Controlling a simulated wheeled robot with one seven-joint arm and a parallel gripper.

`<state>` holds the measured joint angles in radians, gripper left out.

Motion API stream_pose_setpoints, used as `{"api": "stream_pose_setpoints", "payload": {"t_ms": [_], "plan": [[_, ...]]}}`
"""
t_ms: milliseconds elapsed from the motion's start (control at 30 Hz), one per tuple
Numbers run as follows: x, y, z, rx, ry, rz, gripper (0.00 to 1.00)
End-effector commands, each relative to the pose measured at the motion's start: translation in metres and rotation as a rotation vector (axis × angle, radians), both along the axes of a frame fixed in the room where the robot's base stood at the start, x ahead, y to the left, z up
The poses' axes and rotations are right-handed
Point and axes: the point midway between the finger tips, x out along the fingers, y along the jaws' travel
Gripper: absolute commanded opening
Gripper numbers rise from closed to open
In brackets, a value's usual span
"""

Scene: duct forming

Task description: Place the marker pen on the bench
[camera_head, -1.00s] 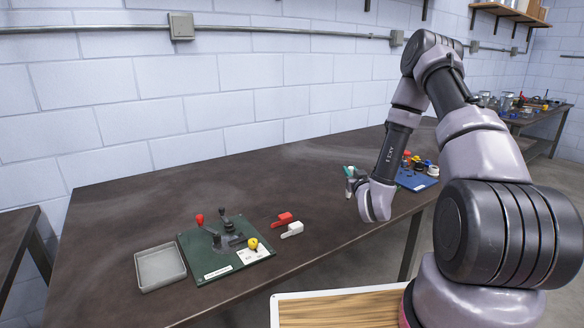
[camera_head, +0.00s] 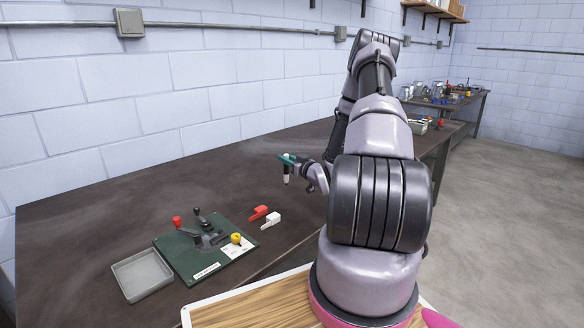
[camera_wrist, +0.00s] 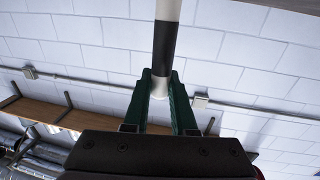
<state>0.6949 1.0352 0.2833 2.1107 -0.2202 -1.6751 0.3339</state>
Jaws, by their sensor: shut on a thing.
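My gripper (camera_head: 288,159) has green fingers and is shut on the marker pen (camera_head: 286,175). The pen is white with a dark band and hangs upright below the fingers, above the dark bench (camera_head: 110,222). In the wrist view the pen (camera_wrist: 166,45) stands between the green fingers (camera_wrist: 160,88), and the far end of it is cut off by the frame edge. In the head view the pen appears apart from the bench top, but its exact height is hard to tell.
A green board (camera_head: 190,262) with levers and a yellow knob lies on the bench beside a grey tray (camera_head: 142,275). A red piece (camera_head: 258,213) and a white piece (camera_head: 271,220) lie to its right. The bench's left and back areas are clear. A second table (camera_head: 470,98) stands far off.

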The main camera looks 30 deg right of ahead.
Motion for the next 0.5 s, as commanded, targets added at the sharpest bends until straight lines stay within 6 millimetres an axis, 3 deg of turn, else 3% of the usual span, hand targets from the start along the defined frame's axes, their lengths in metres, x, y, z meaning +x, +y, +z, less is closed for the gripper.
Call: {"api": "stream_pose_setpoints", "payload": {"t_ms": [367, 500], "plan": [[0.000, 0.001, -0.044, 0.002, 0.001, 0.000, 0.00], [0.000, 0.000, -0.047, 0.000, -0.001, -0.001, 0.00]]}}
